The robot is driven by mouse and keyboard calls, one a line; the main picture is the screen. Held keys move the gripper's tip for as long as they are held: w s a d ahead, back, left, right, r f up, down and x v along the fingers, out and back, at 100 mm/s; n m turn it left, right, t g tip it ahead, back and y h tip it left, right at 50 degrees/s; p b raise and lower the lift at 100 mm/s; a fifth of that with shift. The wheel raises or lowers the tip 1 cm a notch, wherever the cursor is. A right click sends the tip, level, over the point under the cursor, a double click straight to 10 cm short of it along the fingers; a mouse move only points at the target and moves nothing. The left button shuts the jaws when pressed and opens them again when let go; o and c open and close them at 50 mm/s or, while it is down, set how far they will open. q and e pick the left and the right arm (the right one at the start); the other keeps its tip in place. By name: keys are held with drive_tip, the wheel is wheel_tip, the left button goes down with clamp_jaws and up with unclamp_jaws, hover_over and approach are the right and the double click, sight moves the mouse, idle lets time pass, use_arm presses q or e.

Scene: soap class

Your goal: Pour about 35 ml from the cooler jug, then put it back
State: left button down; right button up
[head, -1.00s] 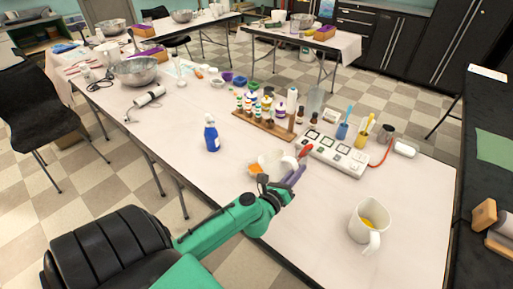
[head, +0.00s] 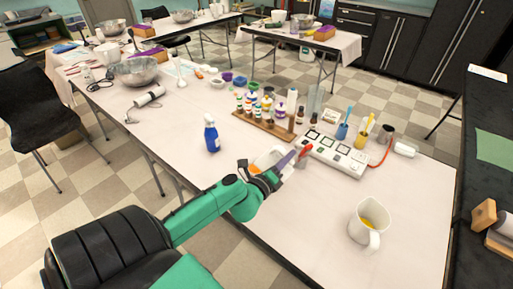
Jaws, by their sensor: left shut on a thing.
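The picture does not show which jug is cooler. My right gripper is not in view.
The table around the second jug is clear.

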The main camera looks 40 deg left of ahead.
sight(280, 148)
use_arm(q)
drive_tip(key=shift+a+r+n, duration=0.15)
drive_tip(key=shift+a+n, duration=0.15)
drive_tip(key=shift+n, duration=0.1)
drive_tip(key=shift+a+r+n, duration=0.7)
drive_tip(key=shift+a+n, duration=0.05)
drive_tip(key=shift+n, duration=0.05)
drive_tip(key=shift+r, duration=0.1)
drive_tip(key=shift+a+r+n+p, duration=0.25)
drive_tip(key=shift+a+n+p, duration=0.05)
drive_tip(key=shift+a+p, duration=0.1)
idle(0.9)
drive_tip(key=shift+d+f+b, duration=0.3)
drive_tip(key=shift+f+b, duration=0.35)
drive_tip(key=shift+b, duration=0.2)
drive_tip(key=d+m+p, duration=0.1)
drive_tip(key=d+m, duration=0.1)
drive_tip(key=d+f+m+p, duration=0.1)
drive_tip(key=m, duration=0.2)
drive_tip(key=shift+d+f, duration=0.2)
drive_tip(key=shift+d, duration=0.15)
drive_tip(key=shift+f, duration=0.15)
drive_tip(key=shift+a, duration=0.1)
